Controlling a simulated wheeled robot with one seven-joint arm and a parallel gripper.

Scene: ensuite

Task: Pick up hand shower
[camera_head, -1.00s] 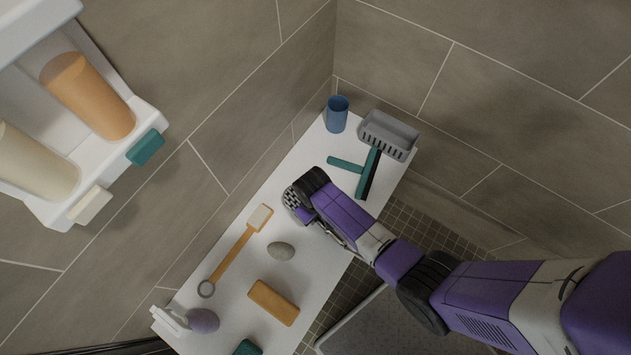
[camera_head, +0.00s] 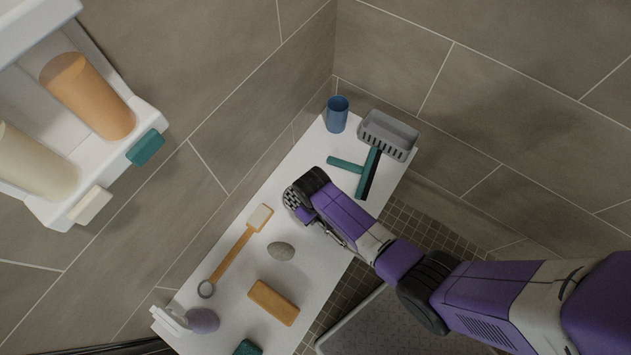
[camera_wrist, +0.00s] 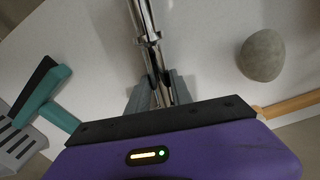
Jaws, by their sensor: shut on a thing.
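The hand shower (camera_head: 293,204) is chrome with a round, perforated head, and it shows at the middle of the white bench, partly covered by my arm. In the wrist view its chrome handle (camera_wrist: 144,22) runs down from the top edge between the fingers. My gripper (camera_wrist: 158,95) is shut on this handle, with a grey finger on each side. In the head view my wrist hides most of the grip. I cannot tell whether the shower touches the bench.
The white bench (camera_head: 223,270) also holds a grey stone (camera_head: 281,251), a long wooden brush (camera_head: 236,250), an orange block (camera_head: 274,302), a teal squeegee (camera_head: 369,172), a grey basket (camera_head: 388,136) and a blue cup (camera_head: 337,115). Tiled walls enclose the corner. A wall shelf with bottles is at upper left.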

